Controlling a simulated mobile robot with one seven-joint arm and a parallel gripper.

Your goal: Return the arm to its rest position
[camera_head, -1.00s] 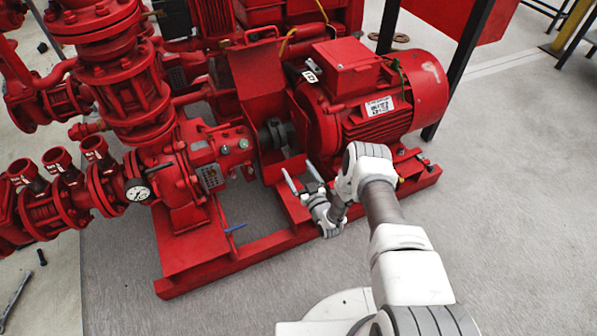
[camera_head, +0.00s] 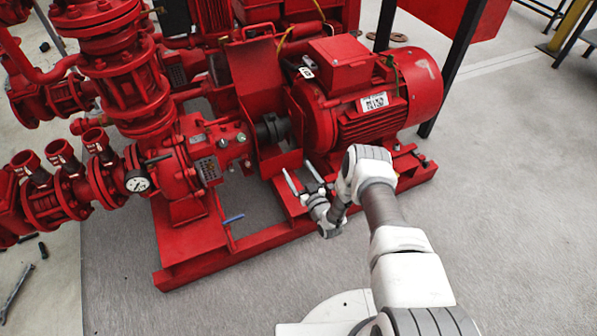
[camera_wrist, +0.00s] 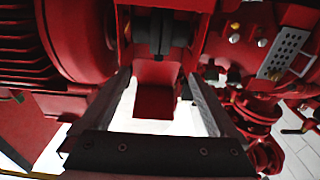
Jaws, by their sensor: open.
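My gripper (camera_head: 304,178) is at the end of my white and grey arm, beside the red pump set in the head view. Its two fingers are spread apart with nothing between them. The fingers point up toward the shaft coupling between the pump and the motor. In the wrist view my gripper (camera_wrist: 160,103) shows two dark fingers wide apart, with the red coupling guard (camera_wrist: 158,98) beyond them.
The red motor (camera_head: 375,95) stands behind my arm, and the red pump casing (camera_head: 200,165) is to the left. The red base frame (camera_head: 245,243) runs under both. A pressure gauge (camera_head: 138,182) sits on the left pipework. Open grey floor (camera_head: 510,220) lies to the right.

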